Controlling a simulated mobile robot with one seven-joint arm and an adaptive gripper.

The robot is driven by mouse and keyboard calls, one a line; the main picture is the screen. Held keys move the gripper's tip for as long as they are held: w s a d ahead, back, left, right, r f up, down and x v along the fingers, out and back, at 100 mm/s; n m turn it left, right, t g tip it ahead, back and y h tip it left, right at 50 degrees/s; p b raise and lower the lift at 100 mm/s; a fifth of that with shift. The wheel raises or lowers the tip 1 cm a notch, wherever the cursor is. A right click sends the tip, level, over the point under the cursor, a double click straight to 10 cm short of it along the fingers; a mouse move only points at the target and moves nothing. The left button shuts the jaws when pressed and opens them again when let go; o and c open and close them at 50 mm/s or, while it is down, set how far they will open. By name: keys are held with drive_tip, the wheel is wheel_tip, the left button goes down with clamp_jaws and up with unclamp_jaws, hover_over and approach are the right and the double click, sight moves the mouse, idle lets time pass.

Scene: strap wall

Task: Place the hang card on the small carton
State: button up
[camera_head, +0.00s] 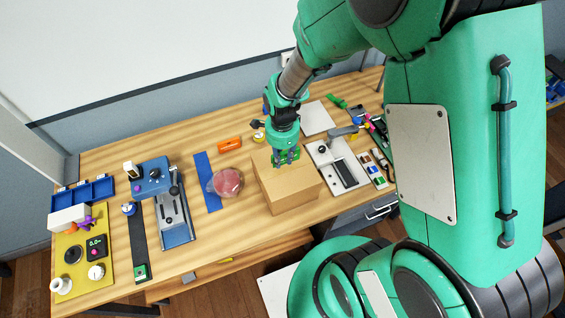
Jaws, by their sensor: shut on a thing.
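The small carton (291,196) is a plain brown cardboard box on the wooden table, right of the middle. My gripper (286,158) points down over the far part of the carton's top. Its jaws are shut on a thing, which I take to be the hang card. The card is small and mostly hidden by the fingers, with only a bit of green showing at the tips. I cannot tell whether it touches the carton's top or hangs just above it.
A clear-wrapped pinkish round item (227,183) and a blue strip (207,181) lie left of the carton. An orange tool (230,143) lies behind. A white tray with a device (340,165) is close on the right. A blue machine (168,200) stands further left.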

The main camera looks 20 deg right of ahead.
sight(283, 160)
drive_tip(key=shift+f, duration=0.1)
drive_tip(key=shift+f, duration=1.65)
drive_tip(key=shift+f, duration=0.2)
drive_tip(key=o, duration=0.7)
drive_tip(key=shift+o, duration=0.2)
drive_tip(key=shift+r, duration=0.15)
wheel_tip(283, 160, up, 12)
drive_tip(key=shift+r, duration=0.1)
